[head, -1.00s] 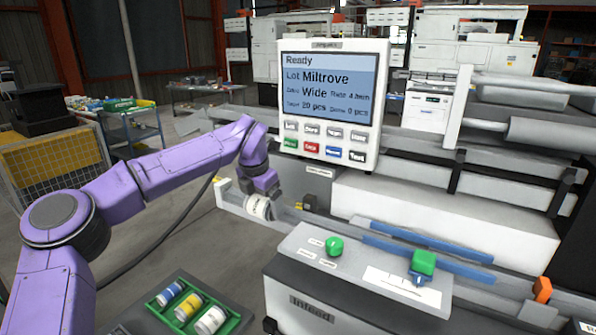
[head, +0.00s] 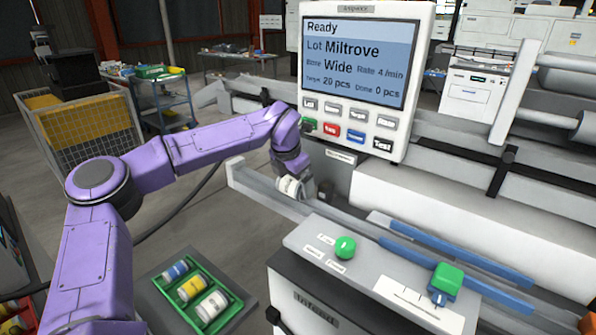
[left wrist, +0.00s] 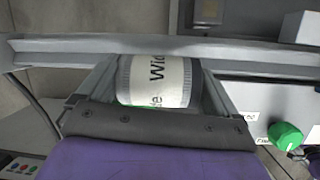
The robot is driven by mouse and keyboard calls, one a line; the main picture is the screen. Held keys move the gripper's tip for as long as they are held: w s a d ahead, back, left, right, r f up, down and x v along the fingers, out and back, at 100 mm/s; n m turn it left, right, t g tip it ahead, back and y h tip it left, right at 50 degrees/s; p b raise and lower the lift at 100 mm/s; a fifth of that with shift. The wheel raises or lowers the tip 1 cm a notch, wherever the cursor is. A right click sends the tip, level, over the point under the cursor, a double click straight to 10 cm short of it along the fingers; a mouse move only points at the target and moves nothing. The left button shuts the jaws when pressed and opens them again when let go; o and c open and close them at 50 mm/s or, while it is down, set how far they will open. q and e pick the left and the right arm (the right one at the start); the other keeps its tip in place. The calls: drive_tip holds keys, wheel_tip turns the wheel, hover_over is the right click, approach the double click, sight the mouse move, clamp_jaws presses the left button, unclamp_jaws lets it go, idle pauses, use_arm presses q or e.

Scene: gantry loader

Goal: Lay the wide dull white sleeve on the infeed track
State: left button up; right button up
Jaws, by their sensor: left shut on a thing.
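My left gripper (head: 291,178) is shut on a white sleeve (head: 288,187) with grey end bands. In the left wrist view the sleeve (left wrist: 160,80) lies between the two fingers (left wrist: 158,92), and its label shows part of the word "Wide". The infeed track (head: 252,188) is a long grey channel running from the left end towards the right behind the Infeed box. The gripper holds the sleeve at the track, near its left end. Its long rail (left wrist: 70,50) crosses just beyond the sleeve. I cannot tell whether the sleeve touches the track floor. My right gripper is not in view.
A green rack (head: 235,297) at the lower left holds blue, yellow and white sleeves. The Infeed box (head: 318,305) carries a green knob (head: 345,247) and a green-topped slider (head: 447,278). A display panel (head: 362,75) reading "Wide" stands behind the track.

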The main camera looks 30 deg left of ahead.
use_arm(q)
drive_tip(key=shift+w+f, duration=0.3)
drive_tip(key=shift+f, duration=0.1)
drive_tip(key=w, duration=0.1)
drive_tip(key=w+f, duration=0.1)
drive_tip(key=shift+w+d+f, duration=0.1)
drive_tip(key=shift+w+f, duration=0.2)
drive_tip(key=shift+c, duration=1.1)
drive_tip(key=o, duration=1.7)
drive_tip(key=shift+s+r, duration=0.15)
drive_tip(key=shift+s, duration=0.15)
drive_tip(key=shift+s+r, duration=0.1)
drive_tip(key=shift+s, duration=0.25)
drive_tip(key=shift+w+r+b, duration=0.1)
drive_tip(key=shift+r+b, duration=0.25)
drive_tip(key=b+v, duration=0.2)
drive_tip(key=v, duration=0.7)
drive_tip(key=shift+s+b, duration=0.25)
drive_tip(key=shift+b, duration=0.1)
drive_tip(key=shift+s+r, duration=0.1)
drive_tip(key=shift+r, duration=0.3)
wheel_tip(320, 180, up, 6)
drive_tip(key=p, duration=0.3)
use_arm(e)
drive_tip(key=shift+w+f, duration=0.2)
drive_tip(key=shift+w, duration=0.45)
